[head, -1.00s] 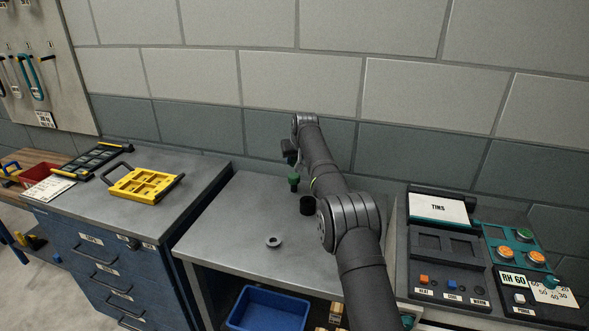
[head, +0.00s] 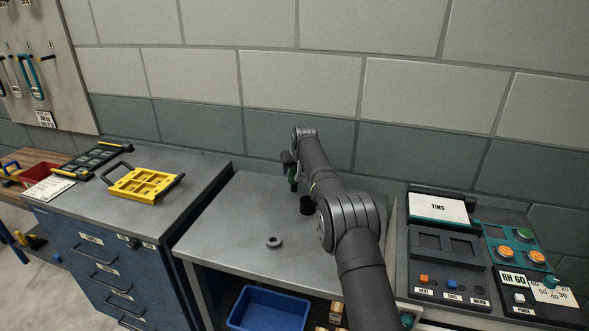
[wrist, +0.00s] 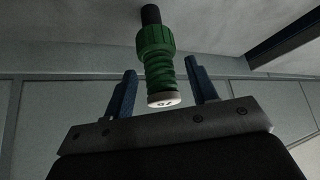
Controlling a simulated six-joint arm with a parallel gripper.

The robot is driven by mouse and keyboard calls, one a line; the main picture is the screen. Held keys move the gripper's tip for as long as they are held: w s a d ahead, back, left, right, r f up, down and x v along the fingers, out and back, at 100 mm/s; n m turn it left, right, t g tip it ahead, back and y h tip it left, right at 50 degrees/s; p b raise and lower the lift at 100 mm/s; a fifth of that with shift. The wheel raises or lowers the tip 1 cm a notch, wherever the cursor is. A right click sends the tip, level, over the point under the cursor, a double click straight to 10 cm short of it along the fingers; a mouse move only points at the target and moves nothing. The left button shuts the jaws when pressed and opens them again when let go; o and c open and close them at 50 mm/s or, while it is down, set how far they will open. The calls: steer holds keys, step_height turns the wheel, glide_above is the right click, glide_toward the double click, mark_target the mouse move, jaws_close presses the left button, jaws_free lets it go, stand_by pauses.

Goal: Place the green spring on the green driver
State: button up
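In the wrist view a green stepped piece with a dark shaft (wrist: 151,14) and a wide green collar, which looks like the green driver (wrist: 153,40), lines up with a ribbed green part that looks like the green spring (wrist: 158,72). A pale disc closes its near end. I cannot tell whether the ribbed part is a separate spring around the driver. My gripper (wrist: 165,85) has its two blue fingers apart, one on each side of the ribbed part, with gaps visible on both sides. In the head view the green piece (head: 292,178) shows beside my wrist.
A black cylinder (head: 306,203) stands close by, partly behind my arm. A grey ring (head: 273,241) lies on the bench (head: 225,235), with clear room around it. A yellow tray (head: 143,186) sits on the left cabinet. A control console (head: 445,265) stands at right.

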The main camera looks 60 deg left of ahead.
steer(key=shift+v, duration=0.85)
steer(key=v, duration=1)
steer(key=shift+r, duration=0.3)
steer(key=x, duration=1.2)
steer(key=shift+d, duration=0.1)
steer(key=shift+r, duration=0.8)
steer(key=shift+f, duration=0.1)
